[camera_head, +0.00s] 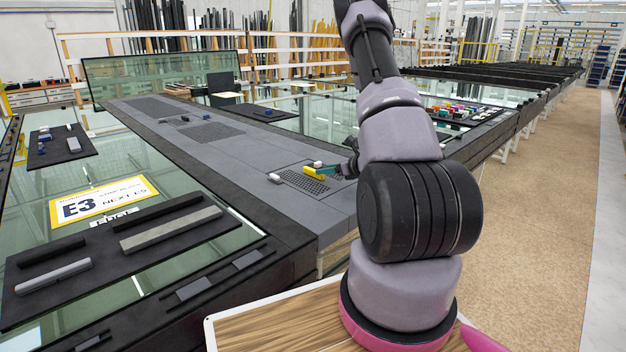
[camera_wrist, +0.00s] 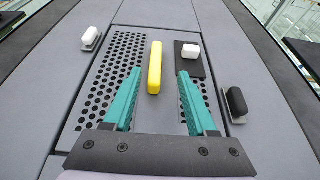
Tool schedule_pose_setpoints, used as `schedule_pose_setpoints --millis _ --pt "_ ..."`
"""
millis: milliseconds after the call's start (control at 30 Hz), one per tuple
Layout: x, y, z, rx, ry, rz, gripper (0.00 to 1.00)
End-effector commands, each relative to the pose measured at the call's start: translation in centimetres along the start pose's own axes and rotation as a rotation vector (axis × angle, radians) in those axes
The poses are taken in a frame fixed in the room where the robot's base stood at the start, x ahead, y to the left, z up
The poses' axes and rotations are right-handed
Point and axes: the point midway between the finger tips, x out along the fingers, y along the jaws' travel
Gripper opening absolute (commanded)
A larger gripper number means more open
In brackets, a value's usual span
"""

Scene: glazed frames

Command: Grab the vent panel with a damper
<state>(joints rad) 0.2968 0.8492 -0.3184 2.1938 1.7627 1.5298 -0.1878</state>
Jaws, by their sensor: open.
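Perforated vent panels lie set into the grey table: one on the left in the wrist view (camera_wrist: 112,72), also in the head view (camera_head: 300,182), and one partly covered on the right (camera_wrist: 199,88). A yellow bar (camera_wrist: 155,66) lies between them, also in the head view (camera_head: 313,173). A black plate (camera_wrist: 183,66) with a white knob (camera_wrist: 190,51) overlaps the right panel; I cannot tell for certain which part is the damper. My gripper (camera_wrist: 159,74) is open above the panels, its teal fingers either side of the yellow bar, with nothing held. My gripper (camera_head: 347,168) is partly hidden by my arm in the head view.
A white knob on a grey plate (camera_wrist: 91,38) lies at the left, a black one (camera_wrist: 237,101) at the right. Farther along the table are more perforated areas (camera_head: 208,132). A dark board with bars (camera_head: 120,250) lies at the left on glass. Open floor (camera_head: 545,200) runs right.

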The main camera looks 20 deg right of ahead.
Motion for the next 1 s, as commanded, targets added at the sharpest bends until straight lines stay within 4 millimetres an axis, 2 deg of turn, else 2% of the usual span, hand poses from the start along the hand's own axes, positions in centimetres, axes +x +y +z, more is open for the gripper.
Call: schedule_pose_setpoints --millis 133,400,700,733,867,900,1000 --pt "1.1 0.2 -0.1 0.0 -0.001 0.001 0.57" --pt "4.9 0.7 -0.3 -0.002 0.0 0.001 0.57" --pt "5.5 0.7 -0.2 -0.001 -0.001 0.0 0.57" --pt "5.5 0.7 -0.2 -0.001 -0.001 0.0 0.54" --pt "5.5 0.7 -0.2 -0.001 -0.001 0.0 0.04" --pt "5.5 0.7 -0.2 -0.001 -0.001 0.0 0.0" --pt "5.5 0.7 -0.3 -0.001 -0.001 0.0 0.0"
